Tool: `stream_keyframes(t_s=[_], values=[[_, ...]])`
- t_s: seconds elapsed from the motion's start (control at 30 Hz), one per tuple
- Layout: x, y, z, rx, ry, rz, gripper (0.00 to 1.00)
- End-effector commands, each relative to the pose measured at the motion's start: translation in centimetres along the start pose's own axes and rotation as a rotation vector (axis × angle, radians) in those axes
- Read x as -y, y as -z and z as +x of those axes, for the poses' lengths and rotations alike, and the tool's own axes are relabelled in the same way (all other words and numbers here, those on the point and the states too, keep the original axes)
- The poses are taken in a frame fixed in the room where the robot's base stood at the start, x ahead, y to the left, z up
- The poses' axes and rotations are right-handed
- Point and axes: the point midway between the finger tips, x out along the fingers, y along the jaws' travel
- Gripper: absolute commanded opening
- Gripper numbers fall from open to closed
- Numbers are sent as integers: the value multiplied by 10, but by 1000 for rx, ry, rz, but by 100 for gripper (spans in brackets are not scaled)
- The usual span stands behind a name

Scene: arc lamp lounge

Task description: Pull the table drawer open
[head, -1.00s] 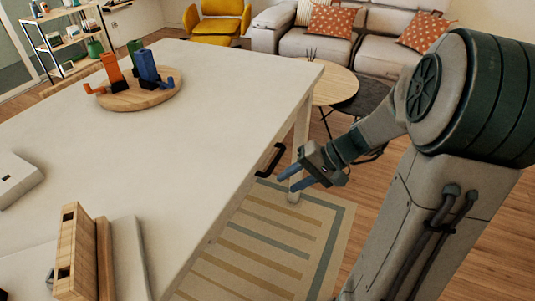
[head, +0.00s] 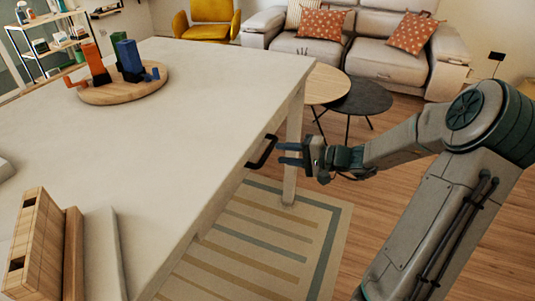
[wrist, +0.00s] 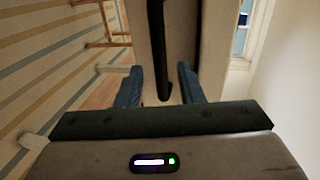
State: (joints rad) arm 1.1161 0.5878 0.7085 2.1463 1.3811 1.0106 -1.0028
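The white table (head: 190,120) fills the left of the head view. Its drawer handle (head: 262,152), a dark bar, sticks out from the table's side below the top edge. The drawer front is mostly hidden under the tabletop in the head view. My gripper (head: 282,154) is just right of the handle, pointing at it. In the wrist view the black handle (wrist: 158,60) lies between and beyond the two blue fingers of my gripper (wrist: 160,85), against the pale drawer front (wrist: 180,35). The fingers are open, with a gap on both sides of the handle.
A round wooden board (head: 125,88) with orange and blue things stands on the tabletop. A wooden block (head: 35,245) is at the front left. A table leg (head: 292,150) is close behind my gripper. A striped rug (head: 270,240) lies below; open floor is to the right.

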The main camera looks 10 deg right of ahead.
Motion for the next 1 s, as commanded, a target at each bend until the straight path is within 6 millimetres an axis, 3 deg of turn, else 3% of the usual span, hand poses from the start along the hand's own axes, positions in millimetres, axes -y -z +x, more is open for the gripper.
stream_keyframes(t_s=[0.1,0.3,0.7,0.73,0.83,1.0], values=[[-1,-1,25,4,1,-1,34],[-1,0,50,1,0,1,34],[0,0,59,0,-1,-1,34],[0,0,59,0,-1,-1,32],[0,0,59,0,-1,-1,4],[0,0,58,0,-1,0,0]])
